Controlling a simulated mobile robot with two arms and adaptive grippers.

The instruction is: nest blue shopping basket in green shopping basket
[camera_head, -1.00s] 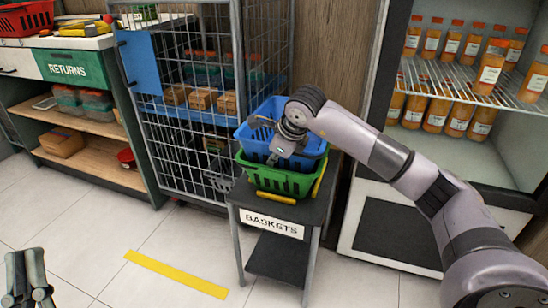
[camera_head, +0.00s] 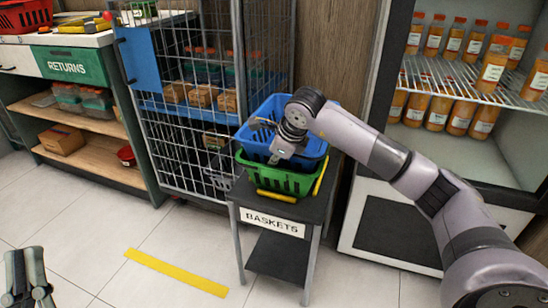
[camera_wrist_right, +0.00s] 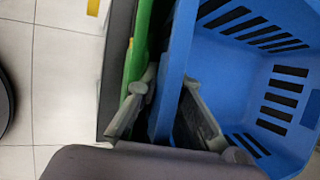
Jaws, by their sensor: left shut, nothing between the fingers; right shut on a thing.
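The blue shopping basket (camera_head: 256,124) is upright inside the mouth of the green shopping basket (camera_head: 275,179), its upper part standing above the green rim. The green basket stands on a small dark stand. My right gripper (camera_head: 283,152) is shut on the front wall of the blue basket. In the right wrist view its fingers (camera_wrist_right: 165,95) lie either side of the blue wall (camera_wrist_right: 174,70), with a strip of the green basket (camera_wrist_right: 142,40) beside it. How deep the blue basket sits is partly hidden. My left gripper (camera_head: 28,288) is shut and empty at the lower left.
The stand (camera_head: 316,211) has a BASKETS label (camera_head: 272,222). A wire cage (camera_head: 180,150) is behind it to the left, and a bottle fridge (camera_head: 375,225) is to the right. A returns shelf (camera_head: 100,165) is at the left. The floor in front is clear, with a yellow strip (camera_head: 176,273).

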